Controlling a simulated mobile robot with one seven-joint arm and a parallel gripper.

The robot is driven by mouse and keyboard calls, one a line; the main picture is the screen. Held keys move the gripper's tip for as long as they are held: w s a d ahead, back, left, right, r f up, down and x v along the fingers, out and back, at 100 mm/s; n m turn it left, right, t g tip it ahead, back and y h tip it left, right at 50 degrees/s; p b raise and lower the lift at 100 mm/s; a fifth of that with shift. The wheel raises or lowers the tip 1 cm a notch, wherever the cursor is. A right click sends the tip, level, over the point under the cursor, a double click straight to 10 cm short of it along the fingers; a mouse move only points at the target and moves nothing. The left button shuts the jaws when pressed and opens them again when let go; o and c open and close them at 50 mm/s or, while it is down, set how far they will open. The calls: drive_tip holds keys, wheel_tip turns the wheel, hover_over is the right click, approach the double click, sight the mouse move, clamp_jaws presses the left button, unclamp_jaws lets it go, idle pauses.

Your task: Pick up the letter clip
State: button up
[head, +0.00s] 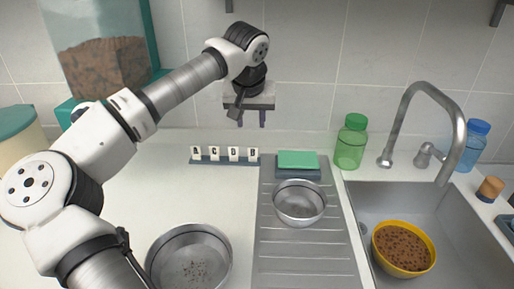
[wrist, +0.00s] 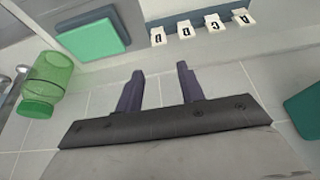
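Several white letter clips stand in a row on a grey-blue rail (head: 225,161) at the back of the counter. In the head view they read A (head: 196,153), C (head: 214,154), D (head: 233,154) and B (head: 252,155) from left to right. In the wrist view the row is reversed, with clip A (wrist: 240,17) at the right and the rail (wrist: 200,17) behind. My gripper (head: 250,124) is above and behind the row, near the tiled wall. Its two dark fingers (wrist: 158,72) are apart with nothing between them.
A green sponge (head: 298,159) lies behind a metal bowl (head: 300,219) on the drainer. A larger metal bowl (head: 190,281) stands in front. A green bottle (head: 351,148) stands beside the sink tap (head: 388,160). A yellow bowl (head: 376,255) of kibble is in the sink.

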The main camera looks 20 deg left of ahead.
sight(253, 148)
drive_tip(key=p+x, duration=0.1)
drive_tip(key=x, duration=0.5)
drive_tip(key=p+x, duration=0.1)
drive_tip(key=x, duration=0.6)
drive_tip(key=shift+s+d+p, duration=0.1)
drive_tip(key=shift+s+p, duration=0.15)
drive_tip(key=shift+p, duration=0.1)
drive_tip(key=c, duration=0.7)
wheel_tip(253, 148, up, 10)
drive_tip(key=shift+f+b, duration=0.1)
drive_tip(key=shift+b, duration=0.75)
drive_tip(key=shift+s+d, duration=0.1)
drive_tip(key=shift+d, duration=0.05)
